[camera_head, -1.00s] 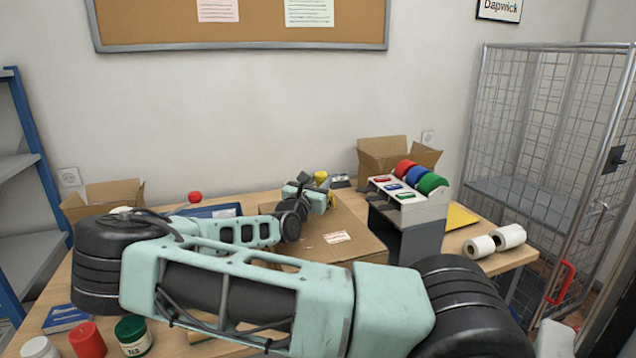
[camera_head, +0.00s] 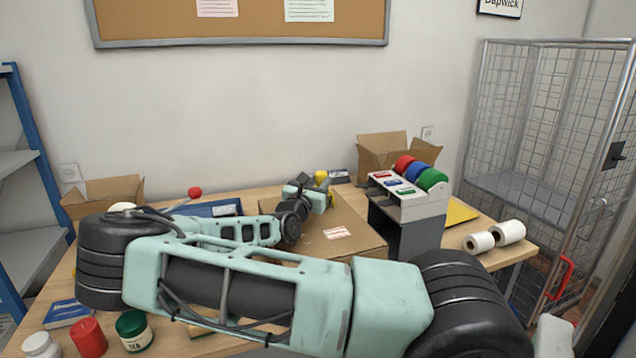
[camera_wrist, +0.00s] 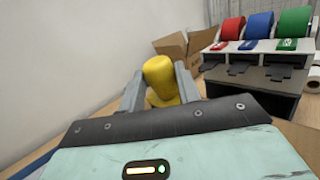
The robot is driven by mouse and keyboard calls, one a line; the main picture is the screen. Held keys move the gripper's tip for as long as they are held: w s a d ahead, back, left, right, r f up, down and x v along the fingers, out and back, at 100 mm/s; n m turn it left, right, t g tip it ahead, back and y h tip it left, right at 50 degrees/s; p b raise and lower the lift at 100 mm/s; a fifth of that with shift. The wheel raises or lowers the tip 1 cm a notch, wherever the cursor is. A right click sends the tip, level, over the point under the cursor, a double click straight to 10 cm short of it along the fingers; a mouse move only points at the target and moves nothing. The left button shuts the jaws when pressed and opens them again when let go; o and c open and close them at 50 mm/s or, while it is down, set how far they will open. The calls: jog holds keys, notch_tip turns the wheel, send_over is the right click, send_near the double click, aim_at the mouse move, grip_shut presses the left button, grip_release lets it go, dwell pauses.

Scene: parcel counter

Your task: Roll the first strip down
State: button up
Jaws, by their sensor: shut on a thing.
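My gripper (camera_wrist: 160,78) is shut on a yellow knob-like handle (camera_wrist: 161,70), which stands up between the two grey fingers in the wrist view. In the head view my gripper (camera_head: 322,190) is over the back part of a closed brown parcel (camera_head: 352,228) with a white label (camera_head: 337,232). My arm hides the parcel's left and front parts. I cannot make out a strip on it, nor whether the held tool touches it.
A dispenser (camera_head: 418,212) with red, blue and green rolls stands right of the parcel. Open cartons stand behind it (camera_head: 385,157) and at the left (camera_head: 112,190). White rolls (camera_head: 480,242) lie at the right edge. Jars (camera_head: 134,331) stand at the front left.

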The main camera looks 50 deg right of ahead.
jog(key=shift+w+a+f, duration=0.1)
jog(key=shift+f, duration=0.05)
jog(key=shift+w+a+f, duration=0.1)
jog(key=shift+w+a, duration=0.25)
jog(key=shift+a, duration=0.25)
jog(key=shift+w+a, duration=0.35)
jog(key=shift+a, duration=0.25)
jog(key=shift+p, duration=0.3)
jog(key=shift+w+a, duration=0.4)
jog(key=shift+a, duration=0.25)
jog(key=shift+w+a, duration=0.35)
jog(key=shift+a, duration=0.3)
jog(key=shift+a+p, duration=0.1)
jog(key=shift+p, duration=0.2)
jog(key=shift+w+a+p, duration=0.15)
jog(key=shift+w+a, duration=0.25)
jog(key=shift+a, duration=0.2)
jog(key=shift+w+a+p, duration=0.15)
jog(key=shift+w+a, duration=0.25)
jog(key=shift+a, duration=0.2)
jog(key=shift+r+p, duration=0.4)
jog(key=shift+p, duration=0.2)
